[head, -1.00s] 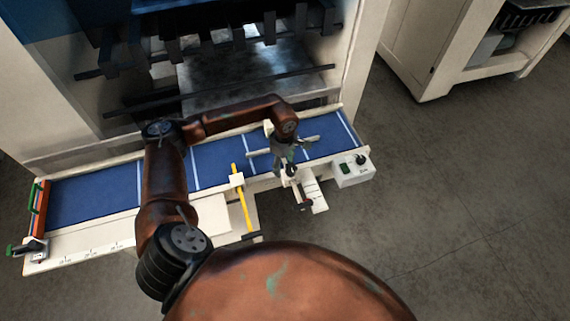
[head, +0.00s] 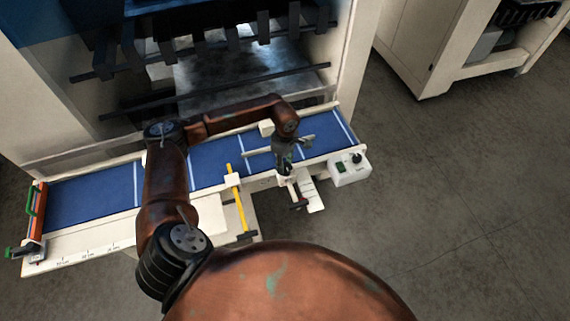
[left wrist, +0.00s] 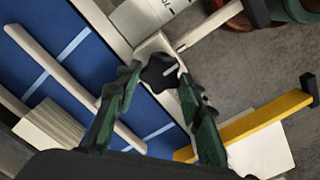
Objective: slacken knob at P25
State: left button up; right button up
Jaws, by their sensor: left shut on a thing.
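A black lobed knob (left wrist: 160,73) with a pale mark sits on a cream block (left wrist: 150,48) at the front edge of the blue belt bed (head: 90,192). My left gripper (left wrist: 160,82) has its two green fingers on either side of the knob and is shut on it. In the head view my left gripper (head: 284,164) is at the front edge, right of the yellow bar (head: 235,190), and the knob is hidden there. No P25 label is readable. My right gripper is not in view.
A control box (head: 348,170) with a green button and black dial stands right of my gripper. A pale scaled slide (head: 310,194) juts forward beside it. A pale bar (left wrist: 72,88) crosses the belt. Ruler marks run along the front left ledge (head: 85,254). Grey floor (head: 480,200) is clear at right.

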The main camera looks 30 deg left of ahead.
pick_arm(q)
jog(key=shift+a+f+n+b, duration=0.2)
jog(key=shift+n+b, duration=0.1)
jog(key=shift+b, duration=0.1)
jog(key=shift+n+b, duration=0.35)
jog(key=shift+n, duration=0.05)
jog(key=n+b, duration=0.4)
jog(key=shift+s, duration=0.15)
jog(key=n+b, duration=0.4)
jog(key=n, duration=0.1)
jog(key=shift+s+d+f+n, duration=0.1)
jog(key=shift+s+d+n, duration=0.1)
jog(key=shift+n, duration=0.1)
jog(key=n+b, duration=0.1)
jog(key=n, duration=0.1)
jog(key=shift+n, duration=0.3)
jog(key=n+b, duration=0.1)
jog(key=n, duration=0.1)
jog(key=n+b, duration=0.1)
jog(key=shift+s+d+n, duration=0.15)
jog(key=shift+d+n, duration=0.05)
jog(key=shift+n, duration=0.2)
jog(key=n+b, duration=0.2)
jog(key=n, duration=0.2)
jog(key=shift+d+n, duration=0.15)
jog(key=shift+n, duration=0.25)
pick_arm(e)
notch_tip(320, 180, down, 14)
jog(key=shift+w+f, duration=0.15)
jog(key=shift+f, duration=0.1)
